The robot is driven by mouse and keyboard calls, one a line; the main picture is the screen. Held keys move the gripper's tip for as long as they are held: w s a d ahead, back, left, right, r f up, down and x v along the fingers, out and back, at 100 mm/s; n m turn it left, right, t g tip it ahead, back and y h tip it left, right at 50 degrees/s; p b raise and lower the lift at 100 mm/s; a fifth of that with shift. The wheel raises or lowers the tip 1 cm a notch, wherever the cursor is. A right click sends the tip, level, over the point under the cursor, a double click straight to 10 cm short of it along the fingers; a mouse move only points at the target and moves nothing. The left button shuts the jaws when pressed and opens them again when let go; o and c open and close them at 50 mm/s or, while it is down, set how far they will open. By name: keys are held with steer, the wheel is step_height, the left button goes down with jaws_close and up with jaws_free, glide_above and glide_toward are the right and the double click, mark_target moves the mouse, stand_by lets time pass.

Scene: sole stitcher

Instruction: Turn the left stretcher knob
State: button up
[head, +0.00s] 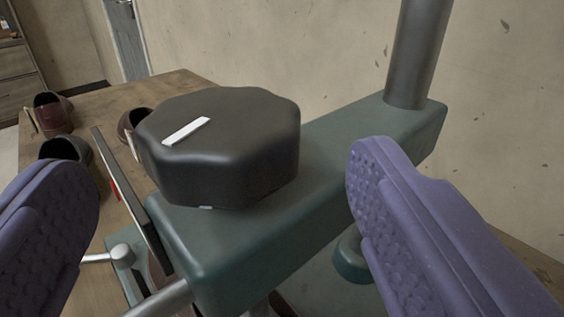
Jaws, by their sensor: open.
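The stretcher knob (235,145) is a large, dark, lobed knob with a white bar mark on its top. It sits on the end of a green metal bar (260,240) in the middle of the head view. My gripper (225,195) has two purple textured fingers, one at the left edge and one at the right. They are wide open, with the knob in the space between them in the picture. Neither finger appears to touch the knob. Whether this is the left knob cannot be told, as only one knob shows.
A grey post (418,55) rises from the bar's far end. Below are metal rods and a green fitting (122,256). A wooden table (185,85) behind holds several dark shoes (52,112). A wall (300,50) stands behind.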

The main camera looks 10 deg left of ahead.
mark_target(192, 101)
steer(key=b+x, duration=0.1)
steer(key=x, duration=0.6)
steer(key=shift+r, duration=0.1)
steer(key=shift+c, duration=0.4)
steer(key=c, duration=0.9)
steer(key=shift+n+y, duration=0.3)
steer(key=shift+y, duration=0.3)
steer(key=n+g+y, duration=0.1)
steer(key=y, duration=0.1)
steer(key=n+g+y, duration=0.1)
steer(key=shift+s+a+n+g+y+b, duration=0.1)
steer(key=shift+a+n+g+y+b, duration=0.05)
steer(key=shift+n+g+y+b, duration=0.2)
steer(key=n+g+y, duration=0.3)
steer(key=n+g, duration=0.1)
steer(key=n+g+y+p, duration=0.1)
steer(key=n+g+y, duration=0.1)
steer(key=g, duration=0.1)
steer(key=shift+s+a+y, duration=0.35)
steer(key=shift+g, duration=0.25)
